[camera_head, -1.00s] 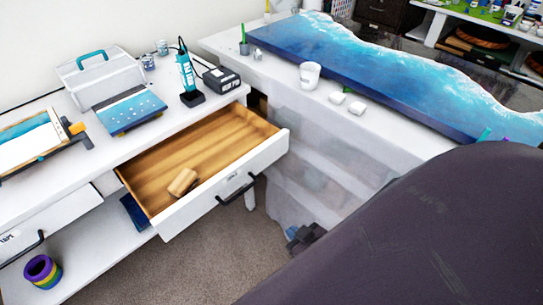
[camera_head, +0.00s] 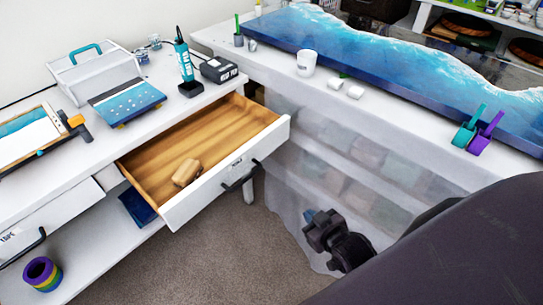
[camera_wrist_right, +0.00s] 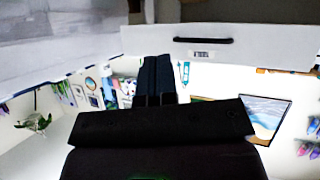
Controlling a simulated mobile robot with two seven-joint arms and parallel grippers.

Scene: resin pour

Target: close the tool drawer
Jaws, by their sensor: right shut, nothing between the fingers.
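The tool drawer (camera_head: 215,189) is pulled out of the white workbench, with its wooden inside showing and a small wooden block (camera_head: 187,172) in it. Its white front has a black bar handle (camera_head: 241,176) and a small label. My right gripper (camera_head: 312,218) is shut and empty, low to the right of the drawer front and apart from it. In the right wrist view, my shut fingers (camera_wrist_right: 158,75) stand in the middle, and a white drawer front (camera_wrist_right: 220,47) with a black handle is above and to the right of them. My left gripper is not in view.
A second white table (camera_head: 400,130) with a blue resin slab (camera_head: 330,60) stands to the right, a translucent sheet hanging down its front. The bench top (camera_head: 75,150) holds a case, a bottle and a black box. Carpet (camera_head: 215,255) is free below the drawer.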

